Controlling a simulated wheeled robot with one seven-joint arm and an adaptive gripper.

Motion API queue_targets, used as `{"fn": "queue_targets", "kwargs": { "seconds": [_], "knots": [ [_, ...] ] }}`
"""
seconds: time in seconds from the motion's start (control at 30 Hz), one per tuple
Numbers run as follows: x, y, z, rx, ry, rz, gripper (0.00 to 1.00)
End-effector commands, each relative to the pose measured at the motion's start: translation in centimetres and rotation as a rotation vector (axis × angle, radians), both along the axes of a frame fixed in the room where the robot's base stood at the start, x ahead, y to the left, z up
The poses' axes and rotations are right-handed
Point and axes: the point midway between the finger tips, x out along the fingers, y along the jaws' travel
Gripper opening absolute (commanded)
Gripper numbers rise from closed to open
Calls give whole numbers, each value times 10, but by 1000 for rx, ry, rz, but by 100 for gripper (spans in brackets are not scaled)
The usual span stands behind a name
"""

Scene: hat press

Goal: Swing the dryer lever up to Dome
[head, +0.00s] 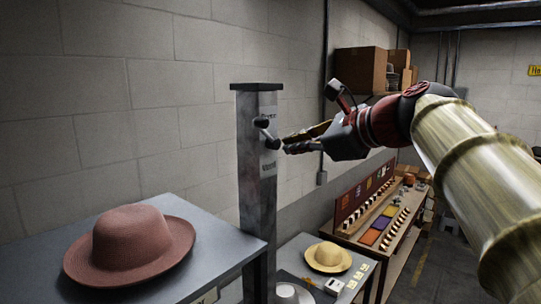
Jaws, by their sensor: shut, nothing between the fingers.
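The dryer lever (266,132) is a short dark lever with two rounded ends on the front of a grey metal post (252,195). It slants, with one end higher at left and the other lower at right. Small label plates sit above and below it; their words are too small to read surely. My gripper (287,143) reaches in from the right, shut and empty. Its fingertips are just right of the lever's lower end; I cannot tell whether they touch it.
A reddish-brown hat (130,244) lies on a grey table (215,240) at left. A tan hat (328,257) sits on a lower table (300,246). A long bench (398,246) with colored items runs behind at right. Cardboard boxes (360,70) stand on a wall shelf.

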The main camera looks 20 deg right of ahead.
Motion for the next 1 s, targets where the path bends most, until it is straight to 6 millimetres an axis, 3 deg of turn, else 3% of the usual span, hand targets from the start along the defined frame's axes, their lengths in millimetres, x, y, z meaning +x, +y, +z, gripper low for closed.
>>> {"fn": "queue_targets", "kwargs": {
  "seconds": [0.3, 0.87, 1.0],
  "knots": [
    [-21, -12, 10, -2, -1, 0, 0],
    [-22, -12, 11, -6, -2, 3, 0],
    [-22, -13, 11, -90, -24, 28, 0]
  ]
}}
